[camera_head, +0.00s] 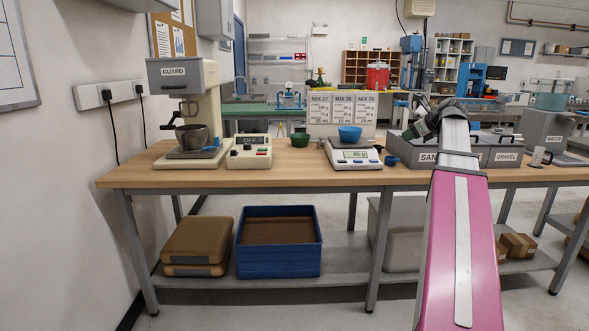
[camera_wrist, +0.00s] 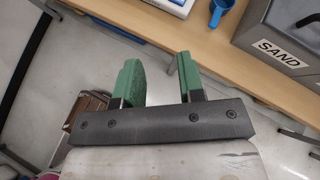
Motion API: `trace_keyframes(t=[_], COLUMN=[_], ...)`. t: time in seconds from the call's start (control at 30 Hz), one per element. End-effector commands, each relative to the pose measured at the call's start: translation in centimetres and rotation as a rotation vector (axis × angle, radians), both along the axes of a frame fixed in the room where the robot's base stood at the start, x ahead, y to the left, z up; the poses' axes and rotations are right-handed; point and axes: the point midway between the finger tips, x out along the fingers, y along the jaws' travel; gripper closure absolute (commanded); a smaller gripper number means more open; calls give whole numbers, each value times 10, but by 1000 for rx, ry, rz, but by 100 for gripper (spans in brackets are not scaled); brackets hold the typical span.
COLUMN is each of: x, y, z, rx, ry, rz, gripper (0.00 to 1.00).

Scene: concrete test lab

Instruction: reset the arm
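My arm, with a pink link and a white strip, rises at the right of the head view and reaches toward the right part of the wooden bench (camera_head: 290,177). Its far end is dark and partly hidden behind the link, so the fingers do not show clearly there. In the wrist view, my gripper (camera_wrist: 158,68) has two green fingers standing well apart with nothing between them. It is open and empty, near the bench's front edge, with floor showing behind it.
A bin marked SAND (camera_wrist: 280,40) and a blue scoop (camera_wrist: 219,12) lie close by. The bench also carries a scale (camera_head: 355,155) with a blue bowl (camera_head: 350,134), a green bowl (camera_head: 300,140), a control box (camera_head: 249,151) and a mixer (camera_head: 205,100). A blue crate (camera_head: 279,262) sits on the lower shelf.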

Motion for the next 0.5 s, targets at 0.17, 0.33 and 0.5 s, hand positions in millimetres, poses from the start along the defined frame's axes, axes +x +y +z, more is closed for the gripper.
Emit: trace_keyframes(t=[0.17, 0.33, 0.5], x=[0, 0, -2], y=[10, 21, 37], z=[-22, -49, -87], rx=[-55, -128, -229], ry=[3, 5, 7], rz=[43, 103, 193], gripper=[64, 64, 64])
